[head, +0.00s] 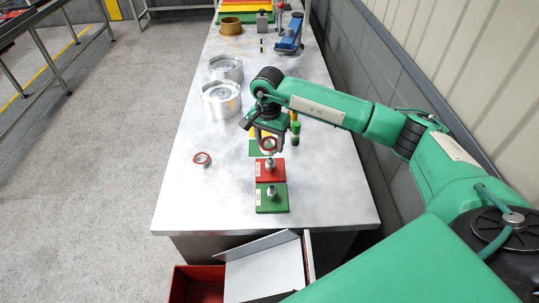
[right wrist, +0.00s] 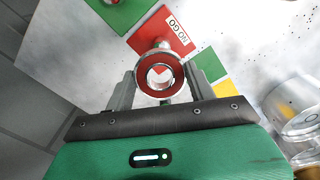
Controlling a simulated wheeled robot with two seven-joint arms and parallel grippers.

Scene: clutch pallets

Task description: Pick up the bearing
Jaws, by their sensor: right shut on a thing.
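My right gripper (head: 266,137) is shut on a bearing (head: 268,144), a metal ring with a red band, and holds it above the table near the red plate. In the right wrist view the same bearing (right wrist: 142,74) sits between the two fingers of the gripper (right wrist: 160,80), with its open bore facing the camera. A second, similar bearing (head: 202,158) lies on the table to the left, apart from the gripper. My left gripper is not in view.
A red plate (head: 262,178), marked NO GO in the right wrist view (right wrist: 148,36), and a green plate (head: 262,204) each carry a metal plug. Metal housings (head: 221,101) stand further back. A red bin (head: 195,285) is below the table's front edge. The table's left front is clear.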

